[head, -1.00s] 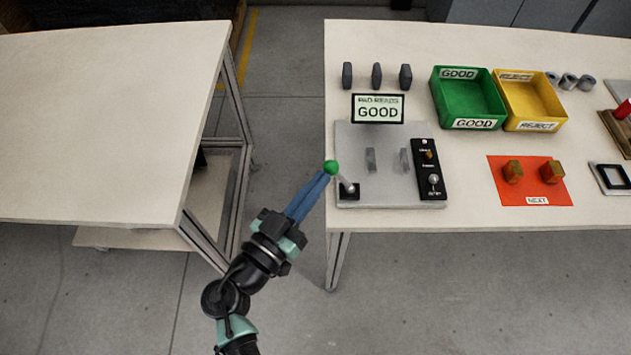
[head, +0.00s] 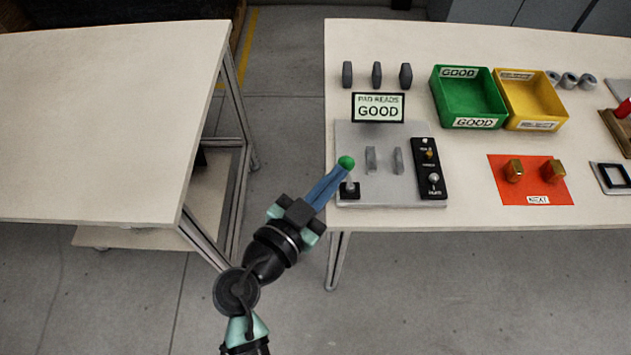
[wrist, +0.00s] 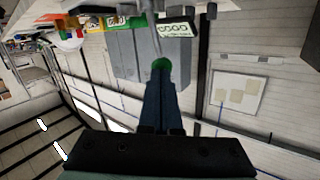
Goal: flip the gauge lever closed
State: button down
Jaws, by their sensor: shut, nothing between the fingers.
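The gauge lever has a green ball knob (head: 346,162) on a pale rod, rising from a black base (head: 350,190) at the left front of the grey gauge plate (head: 380,137). The lever stands nearly upright. My gripper (head: 340,170) is shut and empty, its blue fingers reaching up from the lower left to the knob. The fingertips appear to touch the knob's left side. In the wrist view the green knob (wrist: 161,64) sits right at the tips of the closed fingers. Two grey upright jaws (head: 371,160) stand close together on the plate.
A sign reading GOOD (head: 378,107) stands behind the plate. A black switch panel (head: 430,168) is at the plate's right. Green (head: 467,97) and yellow (head: 531,99) bins, grey pads (head: 377,75) and an orange mat (head: 528,180) share the table. A floor gap separates the left table (head: 110,120).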

jog(key=d+m+y, duration=0.1)
jog(key=d+m+g+y+p, duration=0.1)
jog(key=d, duration=0.1)
jog(key=d+m+y, duration=0.1)
jog(key=shift+d+r+m+g, duration=0.3)
jog(key=shift+d+r+g, duration=0.05)
jog(key=shift+g, duration=0.05)
jog(key=shift+r+p, duration=0.75)
jog(key=shift+r, duration=0.05)
jog(key=shift+r, duration=0.1)
